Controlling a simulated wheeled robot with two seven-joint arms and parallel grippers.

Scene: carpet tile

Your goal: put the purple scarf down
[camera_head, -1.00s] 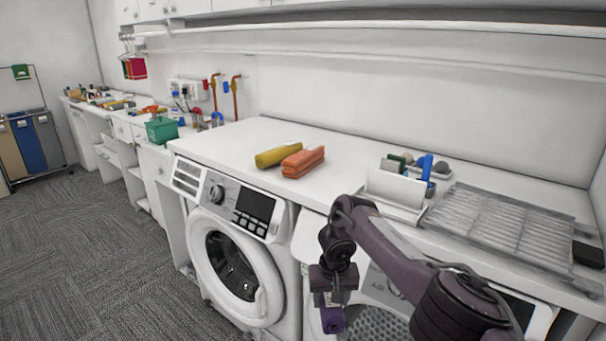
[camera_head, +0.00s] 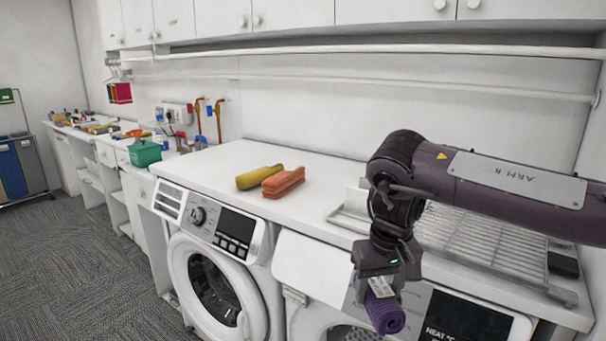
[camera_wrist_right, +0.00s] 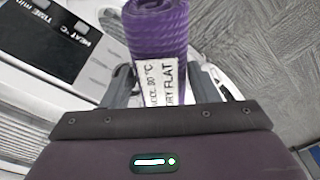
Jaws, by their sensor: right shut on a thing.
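The purple scarf (camera_head: 386,314) is rolled up, with a white care label on it. My right gripper (camera_head: 378,284) is shut on it and holds it in the air in front of the dryer, below the counter edge in the head view. In the right wrist view the scarf (camera_wrist_right: 160,32) sits between the two fingers of the gripper (camera_wrist_right: 165,88), and its label reads "DRY FLAT". My left gripper is in neither view.
A metal drying rack (camera_head: 480,245) lies to the right, partly behind my arm. A green box (camera_head: 145,153) stands further left. The counter around the rolls is clear.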

